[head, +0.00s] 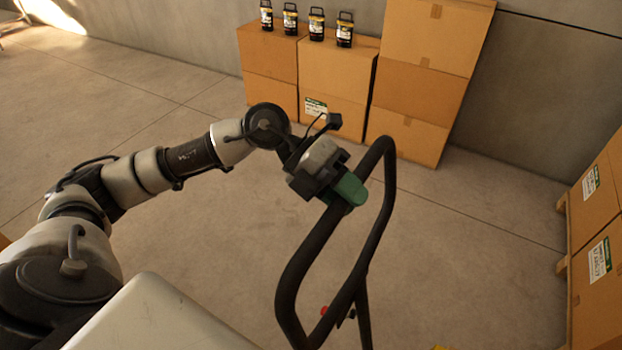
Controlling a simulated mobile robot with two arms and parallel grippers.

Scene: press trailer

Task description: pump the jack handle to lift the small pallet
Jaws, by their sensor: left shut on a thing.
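The jack handle (375,235) is a black loop that stands tilted in front of me in the head view. My left gripper (340,190) is at the upper left part of the loop and shut on the handle. A green piece shows at the gripper's fingers, against the bar. A small red part (324,311) shows low down, near the handle's lower end. The jack's base and the small pallet cannot be made out. A bit of yellow (440,347) shows at the bottom edge. My right gripper is not in view.
Stacked cardboard boxes (425,80) stand against the back wall, with several black jars (344,30) on top of the lower stacks. More boxes (598,215) stand on a wooden pallet (563,268) at the right edge. The concrete floor (480,240) between is clear.

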